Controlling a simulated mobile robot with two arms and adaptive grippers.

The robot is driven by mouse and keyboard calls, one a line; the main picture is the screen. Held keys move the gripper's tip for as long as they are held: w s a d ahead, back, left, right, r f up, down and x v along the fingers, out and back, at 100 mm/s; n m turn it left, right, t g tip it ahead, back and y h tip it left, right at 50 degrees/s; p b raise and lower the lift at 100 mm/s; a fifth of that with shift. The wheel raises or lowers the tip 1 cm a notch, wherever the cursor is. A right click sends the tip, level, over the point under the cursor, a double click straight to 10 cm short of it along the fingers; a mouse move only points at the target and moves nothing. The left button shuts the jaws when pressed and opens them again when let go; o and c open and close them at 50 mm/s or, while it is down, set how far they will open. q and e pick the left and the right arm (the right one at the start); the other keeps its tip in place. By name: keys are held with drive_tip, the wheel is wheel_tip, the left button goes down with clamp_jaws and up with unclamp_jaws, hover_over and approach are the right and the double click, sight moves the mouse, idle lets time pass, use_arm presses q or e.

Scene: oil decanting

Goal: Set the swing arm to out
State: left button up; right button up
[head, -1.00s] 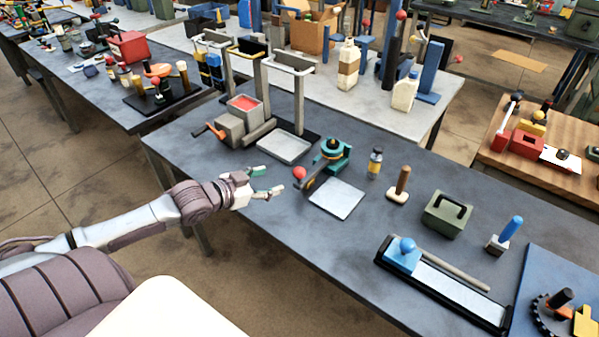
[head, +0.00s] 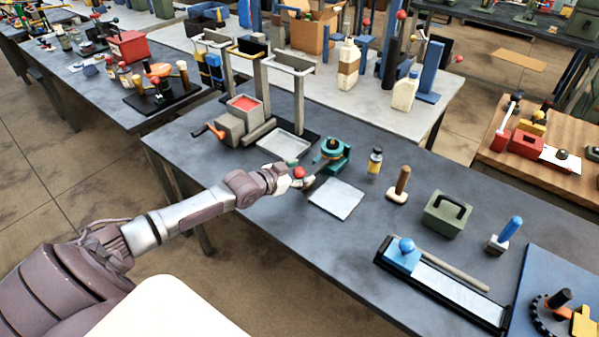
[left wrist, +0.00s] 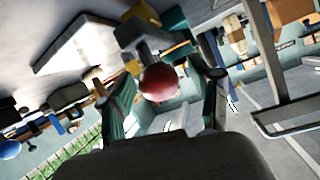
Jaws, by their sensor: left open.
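The swing arm's red ball knob (head: 299,172) is at the left of the green swivel device (head: 337,153) on the grey table. My left gripper (head: 292,176) is at the knob and partly hides the arm behind it. In the left wrist view the red ball (left wrist: 160,82) sits between the two spread green-padded fingers of my left gripper (left wrist: 165,96), with gaps visible on both sides. The gripper is open. My right gripper is not in view.
A pale square plate (head: 338,199) lies in front of the device. A shallow metal tray (head: 284,146) lies behind my gripper. The table's front left is clear.

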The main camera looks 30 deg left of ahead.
use_arm(q)
drive_tip(key=shift+c, duration=0.2)
clamp_jaws()
idle(0.3)
